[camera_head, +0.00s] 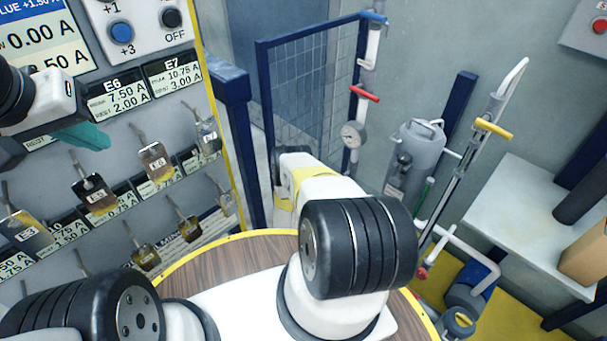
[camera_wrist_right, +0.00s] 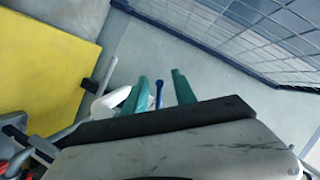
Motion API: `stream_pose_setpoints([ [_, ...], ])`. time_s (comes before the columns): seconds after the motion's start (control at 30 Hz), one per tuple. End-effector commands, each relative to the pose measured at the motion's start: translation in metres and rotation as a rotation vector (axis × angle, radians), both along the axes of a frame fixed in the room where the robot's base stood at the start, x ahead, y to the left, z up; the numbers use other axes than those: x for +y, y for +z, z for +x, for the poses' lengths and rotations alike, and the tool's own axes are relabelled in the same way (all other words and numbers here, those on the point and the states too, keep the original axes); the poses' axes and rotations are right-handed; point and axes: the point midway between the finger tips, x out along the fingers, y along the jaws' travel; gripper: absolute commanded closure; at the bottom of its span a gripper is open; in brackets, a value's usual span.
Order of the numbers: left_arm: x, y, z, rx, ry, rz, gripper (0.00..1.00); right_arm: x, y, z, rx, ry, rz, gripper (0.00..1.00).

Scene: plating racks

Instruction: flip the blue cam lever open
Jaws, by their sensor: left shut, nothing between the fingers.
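A blue lever (camera_head: 375,17) sits on top of a white upright pipe at the top of the head view. My left gripper (camera_head: 88,137), with teal fingers, is shut and empty in front of the label panel at the left, far from the lever. My right arm reaches away toward the fence, and its fingers are hidden in the head view. In the right wrist view my right gripper (camera_wrist_right: 162,92) shows two teal fingers standing apart. A narrow blue piece (camera_wrist_right: 159,93) shows between them. I cannot tell whether it is the lever or whether anything touches it.
Below the blue lever are a red handle (camera_head: 364,93) and a round gauge (camera_head: 353,134). A yellow handle (camera_head: 494,128) is on a pipe to the right, near a grey tank (camera_head: 417,160). A blue-framed mesh fence (camera_head: 310,90) stands behind. Tags hang on the left panel.

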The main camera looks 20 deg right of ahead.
Motion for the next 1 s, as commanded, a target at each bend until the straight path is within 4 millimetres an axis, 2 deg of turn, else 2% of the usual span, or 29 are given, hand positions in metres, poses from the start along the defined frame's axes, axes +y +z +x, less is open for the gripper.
stream_pose_setpoints([
  [0.1, 0.000, 0.000, 0.000, 0.000, 0.000, 0.000, 1.00, -0.015, -0.005, 0.012, -0.002, 0.000, 0.001, 0.67],
  [0.27, 0.000, 0.000, 0.000, 0.000, 0.000, 0.000, 1.00, -0.027, -0.009, 0.023, 0.000, 0.001, 0.001, 0.67],
  [0.6, 0.000, 0.000, 0.000, 0.000, 0.000, 0.000, 1.00, -0.031, -0.010, 0.026, 0.002, 0.001, 0.001, 0.67],
  [0.77, 0.000, 0.000, 0.000, 0.000, 0.000, 0.000, 1.00, -0.031, -0.010, 0.026, 0.001, 0.002, 0.001, 0.97],
  [0.8, 0.000, 0.000, 0.000, 0.000, 0.000, 0.000, 1.00, -0.031, -0.010, 0.026, 0.001, 0.002, 0.001, 1.00],
  [1.0, 0.000, 0.000, 0.000, 0.000, 0.000, 0.000, 1.00, -0.031, -0.010, 0.026, 0.000, 0.001, 0.002, 1.00],
])
